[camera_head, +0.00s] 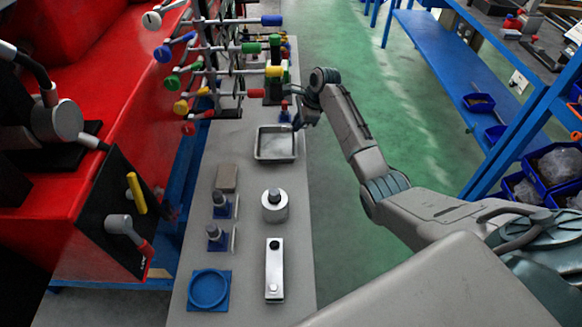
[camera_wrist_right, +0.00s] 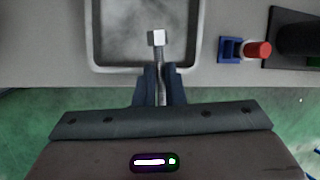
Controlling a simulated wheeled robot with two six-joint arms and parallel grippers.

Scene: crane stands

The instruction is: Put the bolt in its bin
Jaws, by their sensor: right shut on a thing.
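My right gripper (camera_wrist_right: 158,88) is shut on a bolt (camera_wrist_right: 157,52) with a square, light metal head pointing away from the fingers. In the right wrist view, the bolt's head overlaps the inside of a grey metal bin (camera_wrist_right: 91,35), and the fingertips are at its near rim. In the head view the shallow bin (camera_head: 275,159) stands on the bench, and my right gripper (camera_head: 298,122) is at its upper right corner. The bolt cannot be made out there. The bolt's height above the bin floor is unclear. My left gripper is not in view.
A blue holder with a red-topped piece (camera_wrist_right: 257,49) is right of the bin. A rack of coloured handles (camera_head: 215,65) stands beyond. Nearer are a metal cylinder (camera_head: 274,212), a metal block (camera_head: 274,262), a blue round holder (camera_head: 208,289) and a brown block (camera_head: 226,178).

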